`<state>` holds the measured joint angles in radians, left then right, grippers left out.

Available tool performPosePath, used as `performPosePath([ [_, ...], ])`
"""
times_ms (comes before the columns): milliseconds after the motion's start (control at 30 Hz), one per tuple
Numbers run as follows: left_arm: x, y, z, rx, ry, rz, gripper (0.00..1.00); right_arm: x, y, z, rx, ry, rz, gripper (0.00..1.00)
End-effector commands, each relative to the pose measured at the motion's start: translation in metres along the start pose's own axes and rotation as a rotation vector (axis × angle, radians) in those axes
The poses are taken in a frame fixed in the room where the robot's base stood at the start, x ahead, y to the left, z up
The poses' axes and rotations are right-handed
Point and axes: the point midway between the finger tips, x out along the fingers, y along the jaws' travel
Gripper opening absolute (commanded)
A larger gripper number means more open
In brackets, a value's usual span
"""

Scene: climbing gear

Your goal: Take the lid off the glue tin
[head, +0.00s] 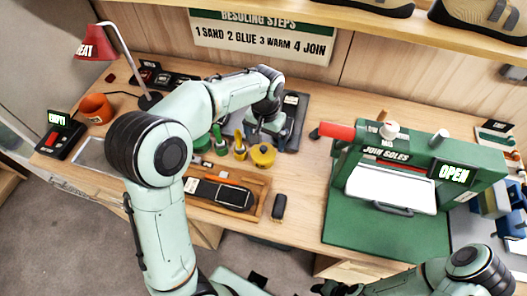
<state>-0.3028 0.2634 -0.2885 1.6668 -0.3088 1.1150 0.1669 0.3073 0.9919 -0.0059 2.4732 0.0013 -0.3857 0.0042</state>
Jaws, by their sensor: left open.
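A squat yellow tin (262,156), which looks like the glue tin, stands on the bench behind the wooden tray. Its top looks covered by a yellow lid with a small knob. My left gripper (254,138) points down just above and behind the tin, its jaws open and empty. It looks apart from the lid, but the small gap is hard to judge. My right arm (440,280) is low at the right. The dark end of my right gripper (335,288) is cut by the bottom edge, so its jaws are unclear.
Green containers and a yellow pot (240,153) with a brush stand left of the tin. A wooden tray (262,190) holds a dark sole in front. A green press (345,160) marked OPEN stands right. A red lamp (97,47) and orange cup (96,107) are left.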

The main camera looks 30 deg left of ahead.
Motion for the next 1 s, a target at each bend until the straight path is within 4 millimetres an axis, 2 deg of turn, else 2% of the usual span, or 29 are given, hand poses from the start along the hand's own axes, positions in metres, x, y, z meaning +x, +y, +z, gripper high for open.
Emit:
performPosePath([
  [33, 0.011, 0.000, 0.005, 0.001, -0.005, -0.001, 1.00, 0.003, 0.001, 0.001, 0.001, -0.002, 0.001, 0.43],
  [200, 0.032, 0.001, 0.006, 0.000, -0.003, -0.001, 1.00, 0.005, 0.003, 0.002, 0.001, -0.003, 0.001, 0.43],
  [500, 0.037, 0.001, 0.006, 0.000, 0.000, 0.000, 1.00, 0.005, 0.002, 0.002, 0.001, -0.003, 0.001, 0.43],
  [533, 0.037, 0.001, 0.006, 0.000, 0.000, 0.000, 0.94, 0.005, 0.002, 0.002, 0.001, -0.003, 0.001, 0.43],
  [600, 0.036, 0.001, 0.006, 0.000, 0.000, 0.000, 0.71, 0.005, 0.002, 0.002, 0.001, -0.003, 0.001, 0.43],
  [667, 0.036, 0.001, 0.006, 0.000, 0.000, 0.000, 0.53, 0.005, 0.002, 0.002, 0.001, -0.003, 0.001, 0.43],
  [1000, 0.034, 0.001, 0.006, 0.000, 0.000, 0.000, 0.53, 0.004, 0.002, 0.002, 0.001, -0.003, 0.001, 0.43],
])
